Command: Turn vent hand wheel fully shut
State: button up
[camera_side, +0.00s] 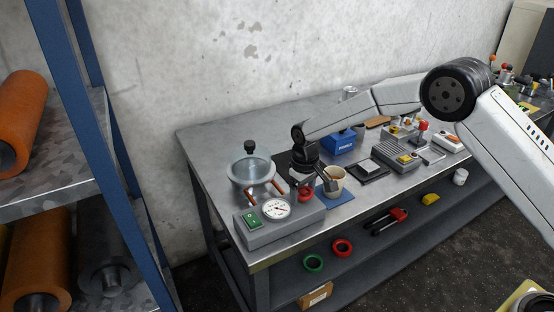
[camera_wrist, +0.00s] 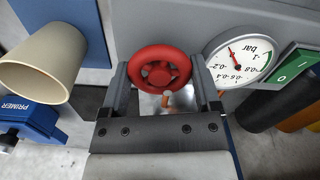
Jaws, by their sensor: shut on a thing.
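The red vent hand wheel (camera_wrist: 160,70) sits between the two fingers of my gripper (camera_wrist: 165,85) in the wrist view, with a finger at each side of its rim. My gripper is shut on it. In the side view the hand wheel (camera_side: 305,195) shows as a small red shape under my gripper (camera_side: 312,187), beside the grey vacuum unit (camera_side: 285,229). A round gauge (camera_wrist: 245,58) marked bar stands right of the wheel in the wrist view; its needle points up and left. The gauge also shows on the unit's top (camera_side: 276,208). The wheel's stem is mostly hidden.
A glass chamber (camera_side: 251,171) with a black knob stands at the left. A green switch (camera_side: 252,218) is on the unit. A blue primer box (camera_side: 341,142) stands behind.

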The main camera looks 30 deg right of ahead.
jog(key=m, duration=0.5)
dwell(0.4)
jog(key=o, duration=1.1)
jog(key=shift+n, duration=0.4)
